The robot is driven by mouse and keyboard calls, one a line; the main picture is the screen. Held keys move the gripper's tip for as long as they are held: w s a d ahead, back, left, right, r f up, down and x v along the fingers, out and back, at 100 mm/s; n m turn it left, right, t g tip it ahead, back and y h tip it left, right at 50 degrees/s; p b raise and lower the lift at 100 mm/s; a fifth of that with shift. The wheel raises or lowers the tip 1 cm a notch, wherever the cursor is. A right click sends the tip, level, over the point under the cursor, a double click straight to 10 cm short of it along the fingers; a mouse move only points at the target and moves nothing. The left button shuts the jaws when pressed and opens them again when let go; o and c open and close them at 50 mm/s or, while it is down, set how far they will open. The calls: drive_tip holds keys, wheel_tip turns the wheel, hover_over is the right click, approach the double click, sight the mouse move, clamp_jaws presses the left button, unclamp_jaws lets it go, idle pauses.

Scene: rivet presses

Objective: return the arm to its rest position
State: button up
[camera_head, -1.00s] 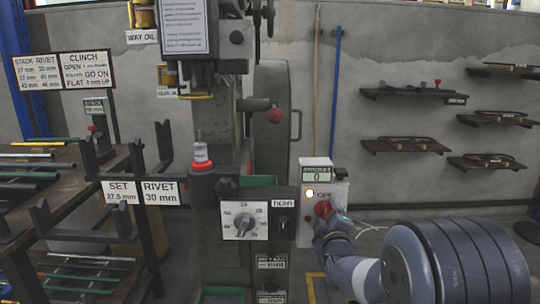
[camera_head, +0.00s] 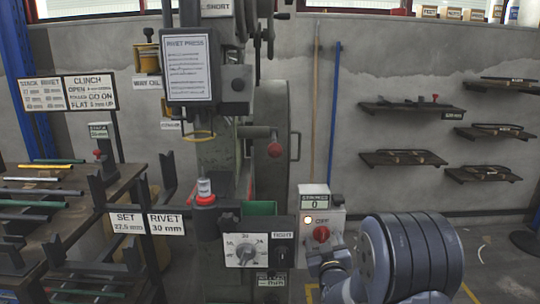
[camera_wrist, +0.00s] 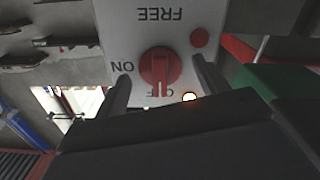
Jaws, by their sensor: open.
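My gripper (camera_wrist: 161,72) is open, with its two fingers apart on either side of the red rotary knob (camera_wrist: 160,68) in the wrist view. The fingers hold nothing, and the knob's white mark lies toward the OFF lettering. The fingertips are hard to make out in the head view.
The rivet press (camera_head: 215,165) stands left of the box, with a dial panel (camera_head: 245,249) beside it. A lamp (camera_head: 308,219) on the box glows. A rack of rods (camera_head: 50,190) is at the left. Wall shelves (camera_head: 412,108) hang at the right. Floor at the far right is mostly open.

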drive_tip(key=shift+m+p, duration=1.55)
drive_tip(key=shift+m, duration=0.05)
drive_tip(key=shift+s, duration=0.1)
